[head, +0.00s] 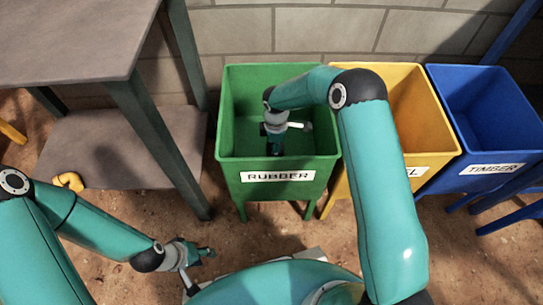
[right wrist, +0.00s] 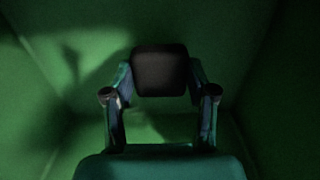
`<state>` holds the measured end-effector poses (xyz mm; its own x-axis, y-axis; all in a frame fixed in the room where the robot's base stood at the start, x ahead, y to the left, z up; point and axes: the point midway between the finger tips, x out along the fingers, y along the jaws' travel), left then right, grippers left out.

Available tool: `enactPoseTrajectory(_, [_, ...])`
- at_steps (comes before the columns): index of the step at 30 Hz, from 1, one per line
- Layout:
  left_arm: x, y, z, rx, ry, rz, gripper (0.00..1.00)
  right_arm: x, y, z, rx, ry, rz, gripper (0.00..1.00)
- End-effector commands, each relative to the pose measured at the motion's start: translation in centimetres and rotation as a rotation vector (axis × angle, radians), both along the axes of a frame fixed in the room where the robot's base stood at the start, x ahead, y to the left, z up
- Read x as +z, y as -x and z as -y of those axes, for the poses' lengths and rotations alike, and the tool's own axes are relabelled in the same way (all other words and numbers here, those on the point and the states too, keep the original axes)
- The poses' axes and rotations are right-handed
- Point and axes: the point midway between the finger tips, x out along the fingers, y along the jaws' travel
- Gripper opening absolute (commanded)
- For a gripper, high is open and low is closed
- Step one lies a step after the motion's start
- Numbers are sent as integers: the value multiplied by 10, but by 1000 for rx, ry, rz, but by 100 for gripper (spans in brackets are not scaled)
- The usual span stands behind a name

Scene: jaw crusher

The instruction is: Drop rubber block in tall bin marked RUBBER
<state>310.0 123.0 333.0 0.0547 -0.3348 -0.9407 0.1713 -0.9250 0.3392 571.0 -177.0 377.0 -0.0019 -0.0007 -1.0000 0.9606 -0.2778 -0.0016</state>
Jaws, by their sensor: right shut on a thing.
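The green bin (head: 277,170) marked RUBBER stands at the centre of the head view on legs. My right arm reaches over its rim and my right gripper (head: 273,146) points down inside it. In the right wrist view the right gripper (right wrist: 160,88) is shut on a dark block (right wrist: 160,70), the rubber block, with green bin walls around and below it. The block is hidden or too small to tell in the head view. My left gripper (head: 206,252) is low at the lower left, away from the bins; its jaw opening is unclear.
A yellow bin (head: 408,100), its label partly hidden by my right arm, stands right of the green one. A blue bin (head: 490,110) marked TIMBER stands further right. A grey table (head: 70,40) with a lower shelf (head: 120,150) is at the left. A block wall is behind.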

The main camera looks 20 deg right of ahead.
Motion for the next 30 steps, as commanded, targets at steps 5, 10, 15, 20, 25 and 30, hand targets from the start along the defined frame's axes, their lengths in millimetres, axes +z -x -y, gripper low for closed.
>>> enactPoseTrajectory(5, [-5,0,0,0,0,0,40,-14,0,0,0,-1,0,18])
enactPoseTrajectory(10, [-13,0,0,0,0,0,40,-39,0,0,2,0,0,18])
enactPoseTrajectory(15, [-13,0,0,0,0,0,40,-44,-1,0,1,0,2,18])
enactPoseTrajectory(20, [-13,0,0,0,0,0,40,-44,-1,-1,1,0,2,18])
enactPoseTrajectory(25, [-14,0,0,0,0,0,40,-46,0,-1,2,-1,1,70])
enactPoseTrajectory(30, [-14,0,0,0,0,0,40,-46,0,-1,2,0,1,82])
